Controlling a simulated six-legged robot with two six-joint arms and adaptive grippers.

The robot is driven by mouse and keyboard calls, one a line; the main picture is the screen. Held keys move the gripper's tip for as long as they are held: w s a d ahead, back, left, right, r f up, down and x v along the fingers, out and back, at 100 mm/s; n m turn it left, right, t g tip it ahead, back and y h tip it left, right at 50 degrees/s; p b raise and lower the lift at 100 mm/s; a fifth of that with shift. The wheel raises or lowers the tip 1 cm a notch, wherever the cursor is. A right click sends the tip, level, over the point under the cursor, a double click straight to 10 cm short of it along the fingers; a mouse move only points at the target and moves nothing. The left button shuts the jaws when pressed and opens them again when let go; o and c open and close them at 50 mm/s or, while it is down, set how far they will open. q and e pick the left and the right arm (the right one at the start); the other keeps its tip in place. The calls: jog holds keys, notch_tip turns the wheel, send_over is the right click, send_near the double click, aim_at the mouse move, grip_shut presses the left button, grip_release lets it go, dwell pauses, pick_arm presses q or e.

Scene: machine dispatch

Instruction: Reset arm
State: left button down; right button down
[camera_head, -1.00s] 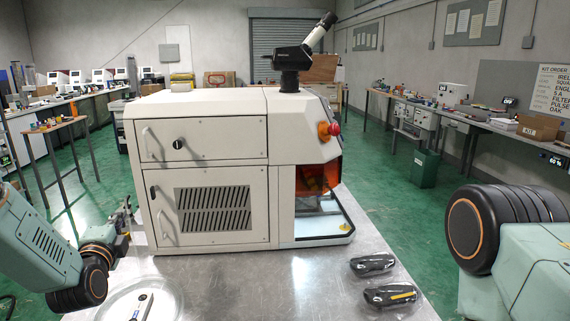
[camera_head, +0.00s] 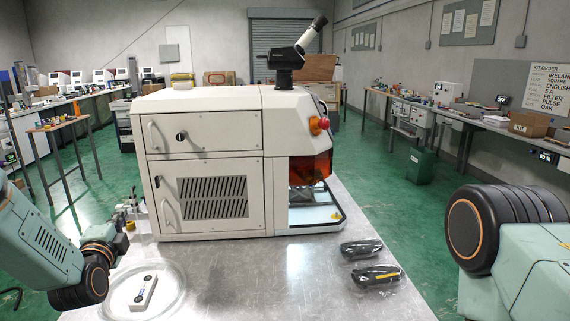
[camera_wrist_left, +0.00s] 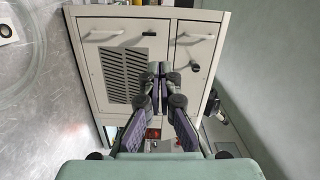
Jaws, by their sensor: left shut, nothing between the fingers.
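My left gripper (camera_wrist_left: 158,72) is shut and empty, its two dark fingers together in the left wrist view. Behind the fingers is the front of a cream machine. In the head view my left arm comes in from the left, and the left gripper (camera_head: 130,213) shows small beyond the wrist, beside the left side of the machine (camera_head: 205,135). On the right, part of my right arm shows, with a black ribbed joint. My right gripper is out of the picture.
Two black bagged items (camera_head: 361,248) (camera_head: 375,275) lie at the right. Table is bare between. Green floor and side benches lie beyond.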

pick_arm(q)
jog(key=s+d+f+n+g+h+b, duration=0.1)
jog(key=s+d+f+n+g, duration=0.25)
jog(key=s+f, duration=0.35)
jog(key=s+d+f+n+g+h+b, duration=0.1)
jog(key=s+d+f+n+g, duration=0.25)
jog(key=f, duration=0.55)
jog(key=s+d+f+n+g+h+b, duration=0.1)
jog(key=s+d+f+n+g, duration=0.15)
jog(key=s+f+n, duration=0.45)
jog(key=s+d+f+g+b, duration=0.2)
jog(key=s+f, duration=0.4)
jog(key=s, duration=0.4)
jog(key=s+d+f+g+b, duration=0.2)
jog(key=s+f, duration=0.4)
jog(key=s, duration=0.4)
jog(key=s+d+f+n+g+h+b, duration=0.1)
jog(key=s+f+g+b, duration=0.3)
jog(key=s, duration=0.5)
notch_tip(320, 180, down, 2)
jog(key=shift+s+d+f, duration=0.25)
jog(key=shift+s+d, duration=0.15)
jog(key=shift+d, duration=0.1)
jog(key=c, duration=2.1)
grip_release()
